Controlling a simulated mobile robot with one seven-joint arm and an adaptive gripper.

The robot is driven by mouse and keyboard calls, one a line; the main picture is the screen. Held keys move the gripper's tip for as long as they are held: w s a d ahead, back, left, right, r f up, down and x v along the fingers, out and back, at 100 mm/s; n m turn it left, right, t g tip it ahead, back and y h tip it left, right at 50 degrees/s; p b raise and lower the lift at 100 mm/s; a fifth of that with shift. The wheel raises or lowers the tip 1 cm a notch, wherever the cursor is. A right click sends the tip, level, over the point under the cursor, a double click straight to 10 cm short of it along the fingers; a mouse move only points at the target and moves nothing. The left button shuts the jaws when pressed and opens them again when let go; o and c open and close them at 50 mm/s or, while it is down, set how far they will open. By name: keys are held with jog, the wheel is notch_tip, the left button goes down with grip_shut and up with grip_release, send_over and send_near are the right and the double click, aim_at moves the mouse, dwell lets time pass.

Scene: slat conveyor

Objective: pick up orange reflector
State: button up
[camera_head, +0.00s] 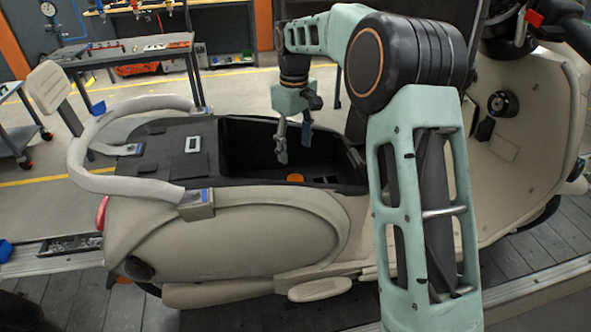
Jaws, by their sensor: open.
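A small orange piece (295,178), which looks like the orange reflector, lies inside the dark open under-seat compartment (240,135) of a beige scooter (235,235). The compartment's near rim may hide part of it. My gripper (293,154) points down over the compartment, above the orange piece, with its two fingers apart and nothing between them. I cannot tell its exact height above the piece.
A pale grab rail (85,145) curves around the scooter's tail at left. The compartment walls enclose the space below my gripper. Work tables (130,55) with tools stand behind. The scooter stands on a dark slat conveyor (60,298).

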jog(key=f, duration=0.5)
jog(key=shift+w+a+f, duration=0.2)
jog(key=shift+w+f, duration=0.05)
jog(key=shift+f, duration=0.1)
jog(key=shift+s+d+f+p, duration=0.1)
jog(key=shift+f+p, duration=0.4)
jog(key=shift+f, duration=0.9)
jog(key=shift+d+f+p, duration=0.1)
jog(key=shift+f+p, duration=0.35)
jog(key=shift+f, duration=0.9)
jog(key=shift+c, duration=0.3)
jog(key=c, duration=1)
